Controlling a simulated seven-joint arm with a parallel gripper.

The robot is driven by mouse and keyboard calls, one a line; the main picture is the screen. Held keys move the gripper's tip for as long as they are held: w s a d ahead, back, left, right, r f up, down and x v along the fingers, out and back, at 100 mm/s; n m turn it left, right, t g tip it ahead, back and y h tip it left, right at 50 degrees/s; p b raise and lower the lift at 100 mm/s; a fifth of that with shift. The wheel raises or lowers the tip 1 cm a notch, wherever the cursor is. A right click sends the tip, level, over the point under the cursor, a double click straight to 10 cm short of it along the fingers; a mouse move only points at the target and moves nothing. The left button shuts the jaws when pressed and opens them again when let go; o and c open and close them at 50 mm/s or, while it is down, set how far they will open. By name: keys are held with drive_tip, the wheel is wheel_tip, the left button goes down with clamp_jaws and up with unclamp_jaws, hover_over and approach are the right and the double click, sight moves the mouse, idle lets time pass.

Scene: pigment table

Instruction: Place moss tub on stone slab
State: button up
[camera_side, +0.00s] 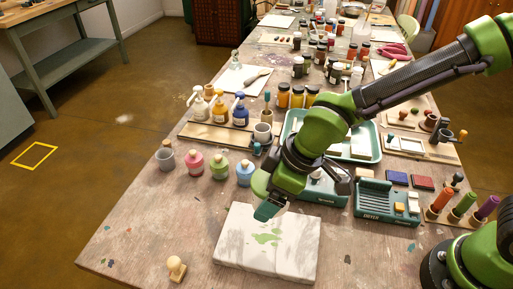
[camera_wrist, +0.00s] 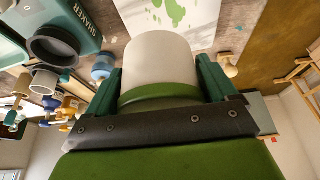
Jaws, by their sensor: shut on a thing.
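The stone slab (camera_side: 240,256) is a pale grey-white block with green splotches on top, lying flat near the front of the table. It also shows in the wrist view (camera_wrist: 207,18), behind the held thing. My gripper (camera_side: 268,209) is low over the slab's back part in the side view. In the wrist view my gripper (camera_wrist: 160,85) is shut on a cream-white cylinder with a green band, which appears to be the moss tub (camera_wrist: 160,58). Its far end points toward the slab. In the side view the tub is hidden by my gripper. I cannot tell whether it touches the slab.
A green dryer rack (camera_side: 385,205) stands to the right.

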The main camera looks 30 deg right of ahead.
drive_tip(key=n, duration=0.2)
hover_over(277, 239)
drive_tip(key=d, duration=0.1)
drive_tip(key=shift+g, duration=0.3)
drive_tip(key=f, duration=0.2)
drive_tip(key=s+f, duration=0.1)
drive_tip(key=f, duration=0.1)
drive_tip(key=shift+y, duration=0.3)
drive_tip(key=shift+w+f, duration=0.1)
drive_tip(key=shift+f, duration=2)
drive_tip(key=shift+f, duration=0.15)
drive_tip(key=o, duration=1.1)
drive_tip(key=v, duration=1.2)
drive_tip(key=d+r+m+t+h, duration=0.1)
drive_tip(key=d+r+m+t, duration=0.1)
drive_tip(key=d+r+m, duration=0.3)
drive_tip(key=s+d+r+m+t, duration=0.1)
drive_tip(key=d+r+m, duration=0.4)
drive_tip(key=d+m, duration=0.5)
drive_tip(key=d+t, duration=0.1)
drive_tip(key=d, duration=0.3)
drive_tip(key=shift+s+t+h, duration=0.2)
drive_tip(key=shift+t+h, duration=0.1)
drive_tip(key=shift+h, duration=0.1)
